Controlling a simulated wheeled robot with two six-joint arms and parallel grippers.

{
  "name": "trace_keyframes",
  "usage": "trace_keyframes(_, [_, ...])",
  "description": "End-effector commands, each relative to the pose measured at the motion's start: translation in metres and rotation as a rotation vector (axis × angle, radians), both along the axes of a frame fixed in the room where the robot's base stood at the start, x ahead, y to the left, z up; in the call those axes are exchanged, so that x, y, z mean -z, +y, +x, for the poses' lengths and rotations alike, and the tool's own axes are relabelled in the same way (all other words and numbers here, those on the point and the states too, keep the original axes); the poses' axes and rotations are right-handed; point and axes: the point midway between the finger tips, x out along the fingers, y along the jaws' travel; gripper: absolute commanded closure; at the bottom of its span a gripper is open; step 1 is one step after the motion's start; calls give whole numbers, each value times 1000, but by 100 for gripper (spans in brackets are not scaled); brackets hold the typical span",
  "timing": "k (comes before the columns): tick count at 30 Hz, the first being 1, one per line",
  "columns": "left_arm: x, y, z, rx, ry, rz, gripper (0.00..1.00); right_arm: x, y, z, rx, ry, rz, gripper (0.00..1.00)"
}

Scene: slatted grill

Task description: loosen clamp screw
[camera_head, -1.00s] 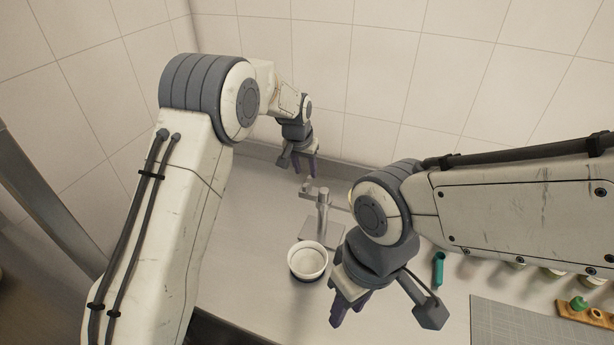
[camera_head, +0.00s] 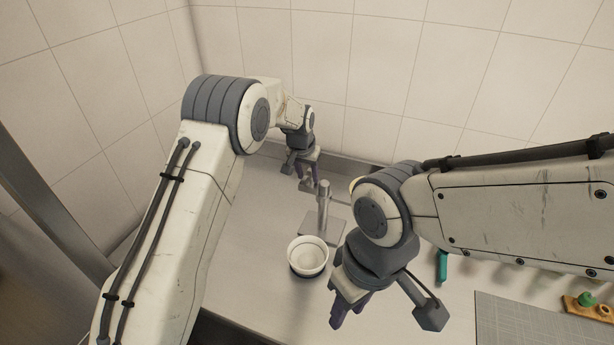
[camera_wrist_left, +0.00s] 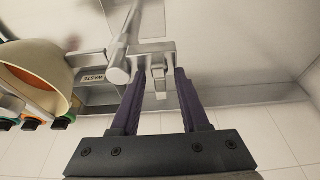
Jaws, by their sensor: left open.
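A metal stand with an upright post (camera_head: 323,213) rises from a flat base plate (camera_head: 312,226). A small clamp near the top of the post is partly hidden by my left gripper (camera_head: 308,186) in the head view. In the left wrist view the metal clamp (camera_wrist_left: 150,52) and its small screw piece (camera_wrist_left: 160,77) lie between the purple fingertips of my left gripper (camera_wrist_left: 160,80). The left gripper is open, with a finger on each side; whether either touches cannot be told. My right gripper (camera_head: 348,310) hangs at the front right, clear of the stand; its finger gap is unclear.
A white bowl (camera_head: 307,256) stands in front of the stand. A teal object (camera_head: 442,265), a grey mat (camera_head: 540,325) and a wooden block (camera_head: 588,310) lie to the right. A tray marked WASTE (camera_wrist_left: 95,80) and a cream bowl (camera_wrist_left: 40,58) show in the wrist view.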

Motion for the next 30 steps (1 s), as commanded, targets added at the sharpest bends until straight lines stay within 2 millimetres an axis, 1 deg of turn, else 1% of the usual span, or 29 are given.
trace_keyframes(1, [0, 0, 0, 0, 0, 0, 55, 0, 0, 0, 0, 0, 0, 61])
trace_keyframes(2, [0, 0, 0, 0, 0, 0, 63, 0, 0, 0, 0, 0, 0, 61])
trace_keyframes(3, [0, 0, 0, 0, 0, 0, 78, 0, 0, 0, 0, 0, 0, 61])
trace_keyframes(5, [0, 0, 0, 0, 0, 0, 100, 0, 0, 0, 0, 0, 0, 61])
trace_keyframes(11, [0, 0, 0, -18, 1, 0, 100, 0, 0, 0, 0, 0, 0, 61])
trace_keyframes(14, [-1, -1, -1, -91, 1, 0, 100, -2, 0, 0, 0, 0, 0, 61])
trace_keyframes(18, [1, 0, -1, -221, 1, 1, 100, 2, 0, 0, 0, 0, 0, 61])
trace_keyframes(21, [1, 0, 0, -281, 1, 0, 100, 4, 0, 0, 0, 0, 0, 61])
trace_keyframes(30, [0, 0, -1, -302, 1, 0, 100, 4, 0, 0, 0, 0, 0, 61])
